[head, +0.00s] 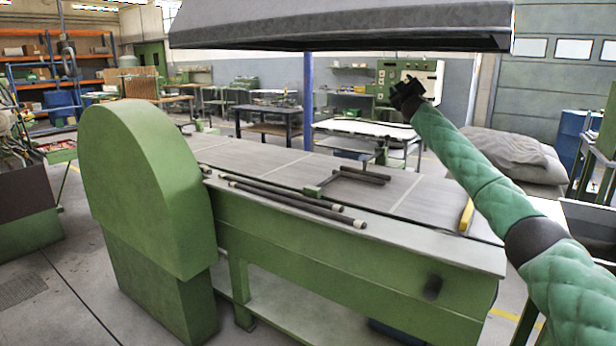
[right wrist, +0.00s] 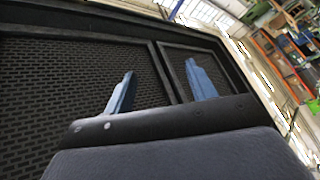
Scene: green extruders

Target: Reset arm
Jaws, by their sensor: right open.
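My right arm comes in from the right edge of the head view in a green quilted sleeve. My right gripper (head: 406,92) is raised in the air under the dark hood (head: 340,25), above the green machine's bed. In the right wrist view the two blue fingers of the right gripper (right wrist: 160,92) stand wide apart with nothing between them. Beyond them is a dark perforated panel with frames (right wrist: 60,75), which looks like the underside of the hood. My left gripper does not show in either view.
The long green machine (head: 350,240) fills the middle of the head view, with dark rods (head: 290,200) and a yellow piece (head: 466,215) on its bed. A rounded green housing (head: 145,190) stands at its left end. Grey sacks (head: 510,150) lie behind the arm.

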